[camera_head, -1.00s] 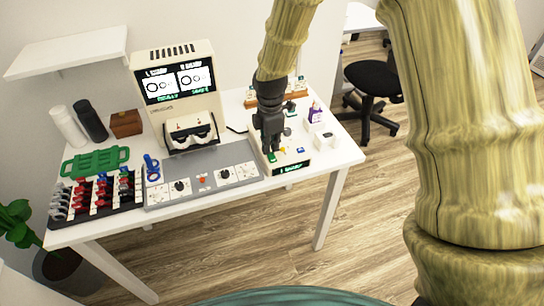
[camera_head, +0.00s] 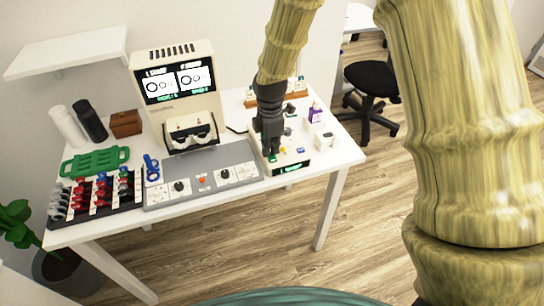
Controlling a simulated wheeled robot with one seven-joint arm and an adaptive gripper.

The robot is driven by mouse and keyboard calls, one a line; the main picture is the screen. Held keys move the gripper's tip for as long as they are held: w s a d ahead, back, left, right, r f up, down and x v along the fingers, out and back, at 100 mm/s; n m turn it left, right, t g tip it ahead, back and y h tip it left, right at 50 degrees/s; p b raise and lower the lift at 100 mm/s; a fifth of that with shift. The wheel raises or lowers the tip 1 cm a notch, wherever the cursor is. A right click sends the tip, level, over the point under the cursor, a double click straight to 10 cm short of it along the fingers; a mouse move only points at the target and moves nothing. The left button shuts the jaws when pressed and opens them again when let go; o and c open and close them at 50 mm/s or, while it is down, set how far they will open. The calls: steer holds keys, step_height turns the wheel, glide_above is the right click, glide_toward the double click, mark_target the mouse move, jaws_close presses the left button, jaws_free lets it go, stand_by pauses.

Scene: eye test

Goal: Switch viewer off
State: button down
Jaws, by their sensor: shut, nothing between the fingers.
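The viewer (camera_head: 178,105) is a cream machine at the back of the table, with a lit two-part screen (camera_head: 175,82) showing ring figures and a white eyepiece (camera_head: 192,136) below. A grey control panel (camera_head: 200,163) lies before it, with black knobs and a red button (camera_head: 202,180). A white box (camera_head: 302,160) to the right carries green (camera_head: 272,158), yellow (camera_head: 283,150) and blue (camera_head: 300,150) buttons and a lit green display (camera_head: 291,168). My gripper (camera_head: 271,152) is shut and empty, pointing down over this box by the green button. I cannot tell whether it touches.
A rack of coloured lens pieces (camera_head: 98,198), a green tray (camera_head: 95,161), bottles (camera_head: 90,121) and a brown box (camera_head: 126,123) stand on the left. A purple bottle (camera_head: 316,113) stands at the right. A shelf (camera_head: 68,48) juts from the wall.

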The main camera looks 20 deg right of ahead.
steer(key=shift+f, duration=0.25)
steer(key=shift+r+p, duration=3.05)
steer(key=shift+r, duration=0.55)
steer(key=shift+f, duration=0.1)
